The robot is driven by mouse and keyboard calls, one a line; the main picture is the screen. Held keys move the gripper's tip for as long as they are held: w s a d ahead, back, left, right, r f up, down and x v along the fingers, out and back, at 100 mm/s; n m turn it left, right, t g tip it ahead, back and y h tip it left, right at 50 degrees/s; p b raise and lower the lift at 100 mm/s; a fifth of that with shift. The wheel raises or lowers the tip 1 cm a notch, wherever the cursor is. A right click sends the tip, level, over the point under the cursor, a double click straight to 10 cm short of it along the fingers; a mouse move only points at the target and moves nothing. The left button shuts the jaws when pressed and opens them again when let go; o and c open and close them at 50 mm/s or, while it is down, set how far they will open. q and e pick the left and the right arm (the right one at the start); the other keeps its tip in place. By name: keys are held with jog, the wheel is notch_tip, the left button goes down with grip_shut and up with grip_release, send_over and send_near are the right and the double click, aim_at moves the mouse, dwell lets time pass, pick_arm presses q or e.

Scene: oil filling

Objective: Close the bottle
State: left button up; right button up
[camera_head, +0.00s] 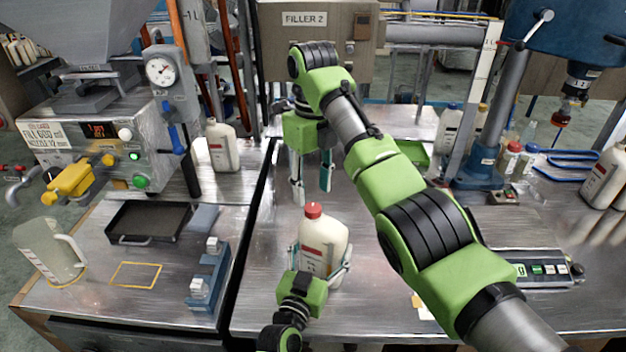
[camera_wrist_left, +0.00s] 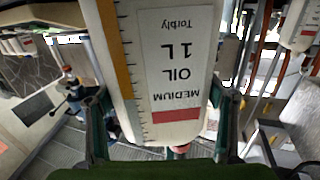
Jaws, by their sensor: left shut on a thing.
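A white oil bottle (camera_head: 322,245) with a red label stands upright at the front middle of the bench. A red cap (camera_head: 313,210) sits on its neck; I cannot tell how tight it is. My left gripper (camera_head: 322,272) is shut around the bottle body from the front. In the left wrist view the bottle (camera_wrist_left: 178,60) fills the middle between the fingers, its "MEDIUM OIL 1L" label upside down. My right gripper (camera_head: 312,193) points down just behind and above the cap. Its fingers are apart, with nothing between them.
A clear jug (camera_head: 48,250), a black tray (camera_head: 150,222) and a blue holder (camera_head: 208,285) are on the left bench. Another white bottle (camera_head: 222,147) stands behind. A scale (camera_head: 543,268) lies right. My right arm crosses the middle; bench left of the held bottle is clear.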

jog(key=n, duration=0.3)
jog(key=shift+w+a+r, duration=0.1)
jog(key=shift+r, duration=0.2)
jog(key=n, duration=0.4)
jog(key=shift+a+r+n, duration=0.2)
jog(key=shift+n, duration=0.1)
jog(key=n, duration=0.4)
jog(key=shift+w+a+r, duration=0.1)
jog(key=shift+r, duration=0.15)
jog(key=n, duration=0.4)
jog(key=shift+a+r, duration=0.1)
jog(key=shift+r, duration=0.05)
jog(key=n, duration=0.6)
jog(key=shift+a+r, duration=0.1)
jog(key=shift+r, duration=0.15)
jog(key=n, duration=0.4)
jog(key=shift+r, duration=0.1)
jog(key=n, duration=0.4)
jog(key=shift+r, duration=0.1)
jog(key=n, duration=0.6)
jog(key=shift+r, duration=0.1)
jog(key=n, duration=0.6)
jog(key=shift+r, duration=0.1)
jog(key=n, duration=0.5)
jog(key=shift+s+d+n, duration=0.2)
jog(key=shift+d+n, duration=0.15)
jog(key=shift+n, duration=0.05)
jog(key=n, duration=0.7)
jog(key=shift+d, duration=0.3)
